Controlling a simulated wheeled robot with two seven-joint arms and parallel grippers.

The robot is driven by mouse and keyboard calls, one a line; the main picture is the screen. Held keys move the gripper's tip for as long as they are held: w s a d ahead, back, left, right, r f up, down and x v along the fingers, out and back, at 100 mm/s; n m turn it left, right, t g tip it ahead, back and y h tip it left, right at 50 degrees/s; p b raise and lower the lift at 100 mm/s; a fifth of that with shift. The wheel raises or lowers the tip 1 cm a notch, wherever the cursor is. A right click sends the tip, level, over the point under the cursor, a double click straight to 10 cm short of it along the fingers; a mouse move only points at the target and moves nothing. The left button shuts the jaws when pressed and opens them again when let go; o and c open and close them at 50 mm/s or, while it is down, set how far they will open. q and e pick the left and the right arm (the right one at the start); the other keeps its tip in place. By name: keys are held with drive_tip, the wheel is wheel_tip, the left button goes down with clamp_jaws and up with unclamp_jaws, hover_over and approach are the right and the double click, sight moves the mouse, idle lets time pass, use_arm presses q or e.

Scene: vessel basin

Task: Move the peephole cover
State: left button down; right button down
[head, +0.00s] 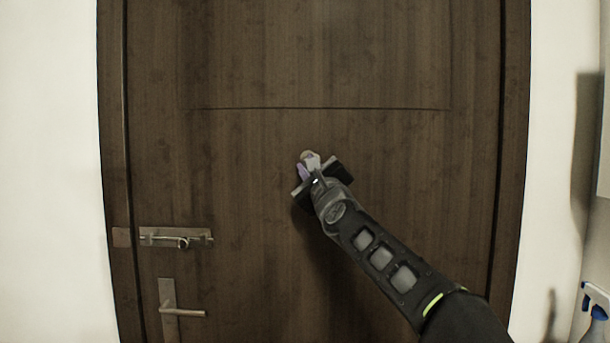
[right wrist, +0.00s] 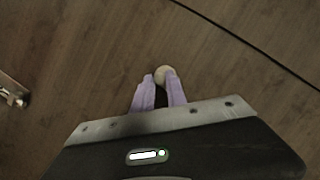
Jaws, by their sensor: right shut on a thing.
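The peephole cover (right wrist: 165,76) is a small, round, pale metal piece on the brown wooden door (head: 240,220). In the head view it shows at the tip of my right gripper (head: 306,168), partly hidden by the fingers. In the right wrist view my right gripper (right wrist: 160,92) has its two lilac fingers at the cover, with their tips close together on it. The right gripper is shut on the cover. The peephole itself is hidden. My left gripper is in neither view.
A metal latch (head: 176,237) and a lever handle (head: 182,312) sit at the door's lower left. A dark frame borders the door, with white wall on both sides. A spray bottle (head: 596,312) stands at the lower right. The door's surface around my gripper is clear.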

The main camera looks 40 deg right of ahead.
drive_tip(key=shift+s+d+f+n+y, duration=0.1)
drive_tip(key=shift+d+n+y, duration=0.1)
drive_tip(key=shift+n, duration=0.25)
drive_tip(key=shift+s+d+n+y, duration=0.1)
drive_tip(key=shift+n+y, duration=0.1)
drive_tip(key=shift+n, duration=0.25)
drive_tip(key=shift+a+n+y, duration=0.1)
drive_tip(key=shift+n+y, duration=0.3)
drive_tip(key=shift+n, duration=0.3)
drive_tip(key=shift+s, duration=0.1)
drive_tip(key=shift+n, duration=0.4)
drive_tip(key=shift+s+d+n+g+y+p, duration=0.2)
drive_tip(key=shift+d+n+g+y+p, duration=0.25)
drive_tip(key=shift+n, duration=0.45)
drive_tip(key=shift+s+d+n+g+y+p, duration=0.2)
drive_tip(key=shift+n+p, duration=0.3)
drive_tip(key=shift+n, duration=0.4)
